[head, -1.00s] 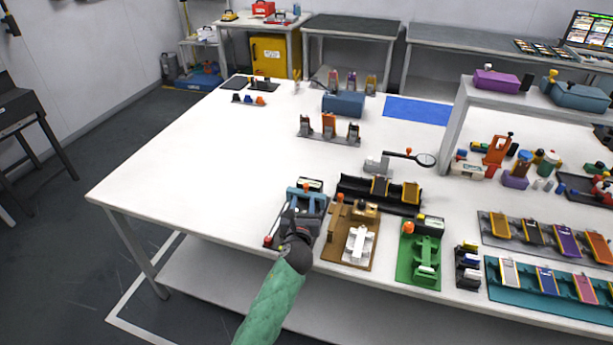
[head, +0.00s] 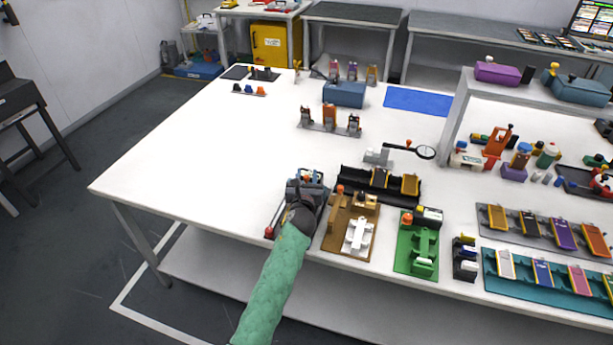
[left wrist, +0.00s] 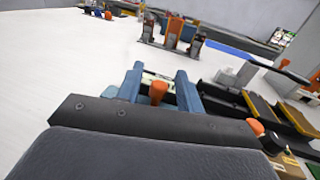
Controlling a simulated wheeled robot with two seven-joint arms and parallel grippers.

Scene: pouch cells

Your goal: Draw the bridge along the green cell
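In the left wrist view two blue uprights (left wrist: 187,92) flank an orange knob (left wrist: 158,92), with a pale plate behind. A green cell cannot be made out on this fixture. A green fixture (head: 403,262) stands farther right. My right gripper is not in view.
A brown fixture (head: 332,240) with a white part stands close on the right of the gripper. A black tray (head: 350,178) with yellow slots lies behind it. Racks of coloured cells (head: 490,275) fill the right. The table's left side is clear.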

